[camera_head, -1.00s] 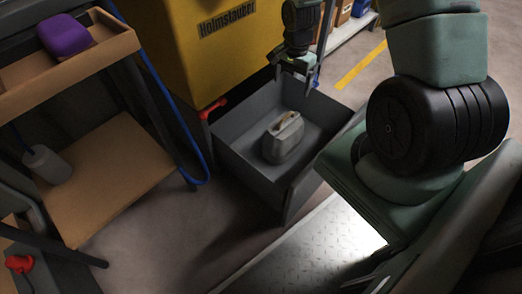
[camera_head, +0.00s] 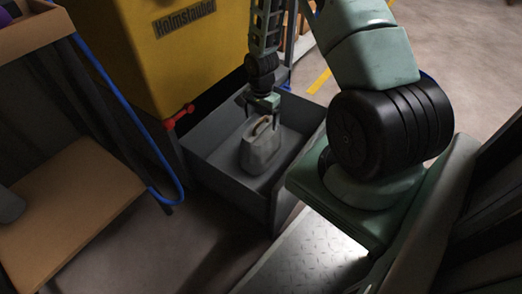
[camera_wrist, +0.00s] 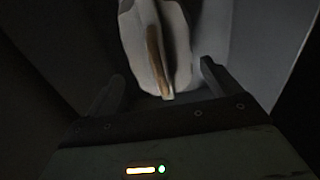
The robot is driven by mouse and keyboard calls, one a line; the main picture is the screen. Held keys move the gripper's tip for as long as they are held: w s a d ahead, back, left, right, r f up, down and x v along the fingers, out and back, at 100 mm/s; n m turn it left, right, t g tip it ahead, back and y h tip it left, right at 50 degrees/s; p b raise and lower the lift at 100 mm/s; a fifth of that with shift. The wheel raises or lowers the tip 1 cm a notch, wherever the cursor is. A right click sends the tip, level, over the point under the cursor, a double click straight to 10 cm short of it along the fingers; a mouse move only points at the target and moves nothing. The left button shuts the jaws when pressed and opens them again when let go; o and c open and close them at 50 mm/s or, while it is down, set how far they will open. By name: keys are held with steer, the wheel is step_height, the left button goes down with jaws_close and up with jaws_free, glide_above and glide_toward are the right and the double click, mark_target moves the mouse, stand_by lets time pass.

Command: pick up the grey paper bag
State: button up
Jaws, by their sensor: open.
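The grey paper bag (camera_head: 262,152) stands in an open grey drawer (camera_head: 228,186), with a tan strip along its top. My gripper (camera_head: 262,112) is open and points down just above the bag's top. In the wrist view my gripper (camera_wrist: 163,80) has one finger on each side of the bag (camera_wrist: 134,38), whose tan-edged top lies between them. I cannot tell whether either finger touches the bag. The picture there is dark.
The drawer's walls surround the bag, with bare floor around it. A yellow cabinet (camera_head: 165,50) stands behind the drawer at left. A wooden-shelved bench (camera_head: 70,205) and a blue hose (camera_head: 135,125) are at left.

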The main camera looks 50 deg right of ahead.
mark_target(261, 141)
step_height(261, 141, down, 5)
steer(key=b, duration=0.4)
steer(key=shift+a+f, duration=0.1)
steer(key=shift+c, duration=0.3)
jaws_close()
